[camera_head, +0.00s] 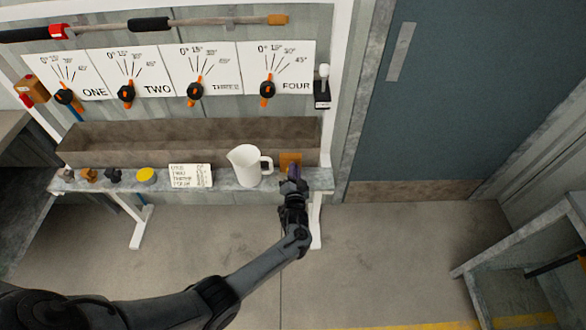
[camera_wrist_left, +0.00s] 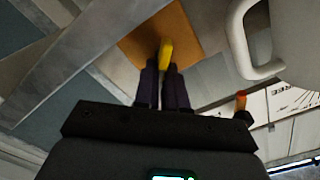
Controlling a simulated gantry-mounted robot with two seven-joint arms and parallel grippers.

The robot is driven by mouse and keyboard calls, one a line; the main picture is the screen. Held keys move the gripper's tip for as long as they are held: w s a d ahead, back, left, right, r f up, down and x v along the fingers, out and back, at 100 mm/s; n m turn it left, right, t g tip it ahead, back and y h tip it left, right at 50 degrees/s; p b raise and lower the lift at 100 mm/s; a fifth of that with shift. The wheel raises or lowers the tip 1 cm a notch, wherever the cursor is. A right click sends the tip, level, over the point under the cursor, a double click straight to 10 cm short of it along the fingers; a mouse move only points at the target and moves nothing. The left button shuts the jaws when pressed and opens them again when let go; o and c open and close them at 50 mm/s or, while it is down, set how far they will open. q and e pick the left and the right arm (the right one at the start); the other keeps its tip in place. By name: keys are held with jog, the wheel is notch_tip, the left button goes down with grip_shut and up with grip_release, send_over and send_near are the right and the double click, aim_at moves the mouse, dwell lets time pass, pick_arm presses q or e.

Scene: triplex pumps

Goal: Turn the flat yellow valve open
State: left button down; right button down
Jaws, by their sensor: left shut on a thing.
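The flat yellow valve shows in the wrist view as a narrow yellow handle (camera_wrist_left: 166,54) in front of an orange-brown plate (camera_wrist_left: 150,35). In the head view the orange plate (camera_head: 290,158) is at the right end of the shelf, and the handle is hidden behind my gripper. My left gripper (camera_head: 293,172) is at this plate. In the wrist view its two dark fingers (camera_wrist_left: 163,75) are closed on the yellow handle, one on each side. My right gripper is in neither view.
A white jug (camera_head: 247,166) stands just left of the gripper; its handle (camera_wrist_left: 237,45) shows close by in the wrist view. A written card (camera_head: 190,176) and a round yellow piece (camera_head: 146,175) are farther left on the shelf. Several dials are above. Floor right of the shelf is clear.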

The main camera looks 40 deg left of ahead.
pick_arm(q)
jog(key=m, duration=0.4)
jog(key=shift+w+d+f+m+p, duration=0.1)
jog(key=shift+d+f+m+p, duration=0.05)
jog(key=shift+f+m+p, duration=0.2)
jog(key=shift+f+m, duration=0.15)
jog(key=shift+m, duration=1)
jog(key=shift+f+m, duration=0.15)
jog(key=shift+m, duration=0.95)
jog(key=c, duration=1.2)
grip_release()
jog(key=shift+d, duration=0.15)
